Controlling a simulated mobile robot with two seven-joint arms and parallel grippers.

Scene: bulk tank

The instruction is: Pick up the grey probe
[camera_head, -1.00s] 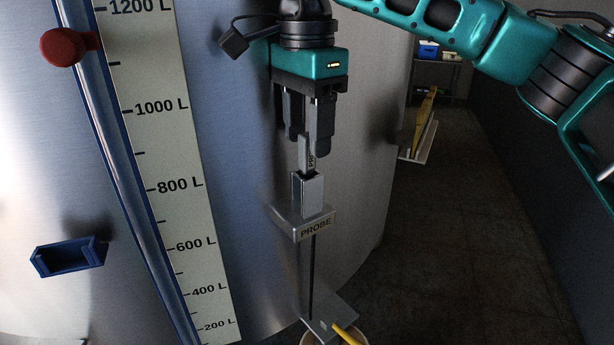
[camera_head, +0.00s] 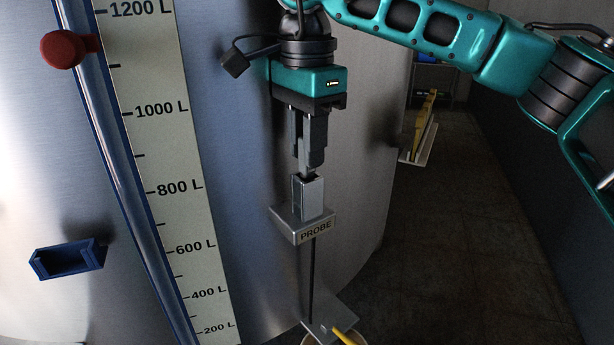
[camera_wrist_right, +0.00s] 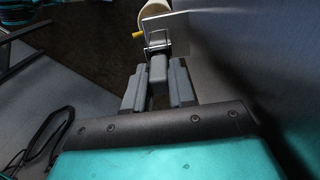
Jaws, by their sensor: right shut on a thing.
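The grey probe (camera_wrist_right: 158,68) shows its upper part between my right gripper's fingers in the right wrist view. In the head view my right gripper (camera_head: 309,152) points down and is shut on the probe's top, just above the metal holder (camera_head: 308,197). The holder stands on a bracket with a PROBE label (camera_head: 316,229), fixed at the tank's side. The probe's lower part is in the holder, and a thin dark rod (camera_head: 312,280) runs down below the bracket. The fingers hide most of the probe's top in the head view. My left gripper is not in view.
The steel tank (camera_head: 240,150) stands close behind, with a litre scale (camera_head: 165,165) and a tube bearing a red knob (camera_head: 65,48). An empty blue bracket (camera_head: 68,259) is at lower left. A small plate (camera_head: 330,313) with a yellow item is below the probe. Floor is clear at right.

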